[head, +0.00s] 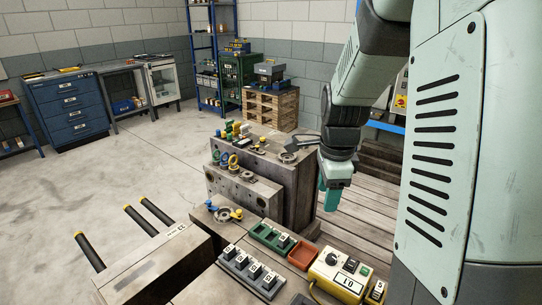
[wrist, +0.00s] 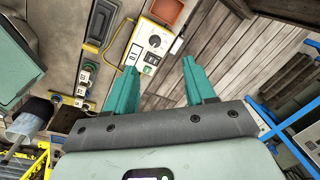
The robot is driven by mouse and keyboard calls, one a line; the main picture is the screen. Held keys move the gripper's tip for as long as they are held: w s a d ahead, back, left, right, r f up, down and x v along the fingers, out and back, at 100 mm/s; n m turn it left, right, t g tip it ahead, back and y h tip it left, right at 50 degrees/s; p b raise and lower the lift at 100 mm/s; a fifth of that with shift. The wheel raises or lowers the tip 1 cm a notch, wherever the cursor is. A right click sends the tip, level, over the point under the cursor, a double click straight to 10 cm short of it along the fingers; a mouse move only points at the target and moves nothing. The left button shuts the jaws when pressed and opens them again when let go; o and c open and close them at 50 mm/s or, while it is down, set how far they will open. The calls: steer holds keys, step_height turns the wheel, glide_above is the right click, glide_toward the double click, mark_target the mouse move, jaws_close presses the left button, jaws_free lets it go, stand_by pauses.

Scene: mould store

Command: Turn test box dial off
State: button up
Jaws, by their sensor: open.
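The test box (head: 323,284) is yellow with a pale top plate, at the lower right of the head view. Its round dial (head: 332,258) sits near the far left corner of the plate; which way it points is too small to tell. In the wrist view the box (wrist: 137,52) and its dial (wrist: 155,41) show just beyond my fingertips. My gripper (head: 331,203) points down, open and empty, above and behind the box in the head view. In the wrist view its two teal fingers (wrist: 159,64) are apart, with nothing between them, and clear of the dial.
A red-brown tray (head: 303,256) and a green tray (head: 265,238) lie beside the box. A row of grey blocks (head: 247,272) stands left of it. A large metal mould block (head: 298,195) rises close to my gripper. Wooden slats (head: 348,238) lie behind the box.

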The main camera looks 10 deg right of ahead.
mark_target(332, 256)
steer(key=d+f+m, duration=0.1)
steer(key=f, duration=0.6)
steer(key=d+f+m+g, duration=0.1)
steer(key=d+f+m, duration=0.1)
steer(key=f, duration=0.5)
steer(key=d+f+m, duration=0.1)
steer(key=f, duration=0.7)
steer(key=shift+w+d+f+m+g, duration=0.1)
steer(key=shift+w+d+m+g, duration=0.1)
steer(key=shift+w+m+g, duration=0.1)
jaws_close()
